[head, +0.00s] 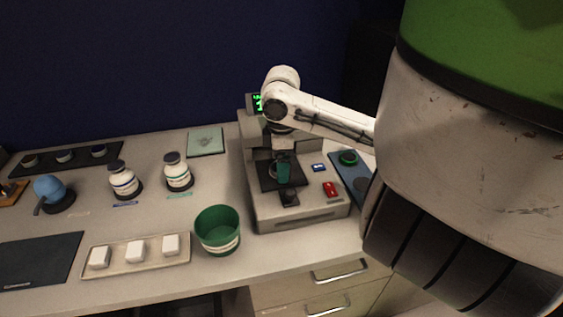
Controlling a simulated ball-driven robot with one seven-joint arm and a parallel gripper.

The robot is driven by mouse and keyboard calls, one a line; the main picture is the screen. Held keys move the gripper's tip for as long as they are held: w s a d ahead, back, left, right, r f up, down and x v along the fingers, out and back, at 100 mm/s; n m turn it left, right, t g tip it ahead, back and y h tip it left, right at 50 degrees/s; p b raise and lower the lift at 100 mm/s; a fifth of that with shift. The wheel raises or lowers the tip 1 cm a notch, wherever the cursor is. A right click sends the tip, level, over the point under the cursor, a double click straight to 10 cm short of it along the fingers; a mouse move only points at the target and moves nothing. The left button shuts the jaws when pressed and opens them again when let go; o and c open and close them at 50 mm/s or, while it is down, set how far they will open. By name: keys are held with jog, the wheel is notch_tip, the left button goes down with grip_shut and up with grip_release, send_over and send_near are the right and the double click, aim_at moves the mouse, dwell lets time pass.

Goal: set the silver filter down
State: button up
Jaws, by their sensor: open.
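My gripper (284,168) points down over the dark square platform (268,184) of the grey machine, below the white arm. Its jaws are open, with dark teal fingers that are small in this view. A small dark block with a pale top (289,196) sits just in front of the fingers, on the machine's front part. I cannot tell whether this is the silver filter, and no other silver filter can be made out. The arm and fingers hide part of the platform.
The grey machine (300,212) has a red piece (330,189) and a blue piece (319,167) on top. A green bin (217,240) stands left of it. A blue tray (341,161) with a green ring lies right. Two white jars (178,177) stand left.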

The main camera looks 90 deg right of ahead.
notch_tip(320, 180, up, 12)
jog(key=shift+r, duration=0.2)
